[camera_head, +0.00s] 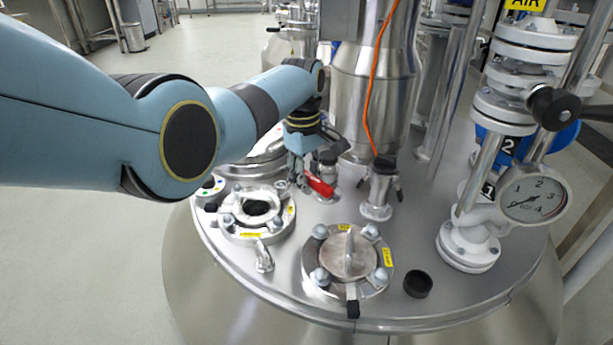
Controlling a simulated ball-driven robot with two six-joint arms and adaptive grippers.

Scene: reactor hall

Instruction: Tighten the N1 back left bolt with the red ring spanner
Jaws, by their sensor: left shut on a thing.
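My left arm reaches in from the left over the vessel lid. My left gripper (299,178) points down and is shut on the red spanner (321,187), of which a short red part shows to the right of the fingers. Its ring end cannot be made out. The gripper is behind and right of an open nozzle flange (258,212) with bolts around its rim, including a back left bolt (237,188). In front is a closed nozzle (347,262) with bolts, including a back left bolt (321,231). Yellow labels are too small to read. My right gripper is not in view.
A black cap (418,284) sits on the lid at the front right. A pressure gauge (533,198) and white-flanged pipes stand at the right. A steel fitting (378,190) with an orange cable (368,100) stands right of the gripper. The lid between closed nozzle and gauge is mostly clear.

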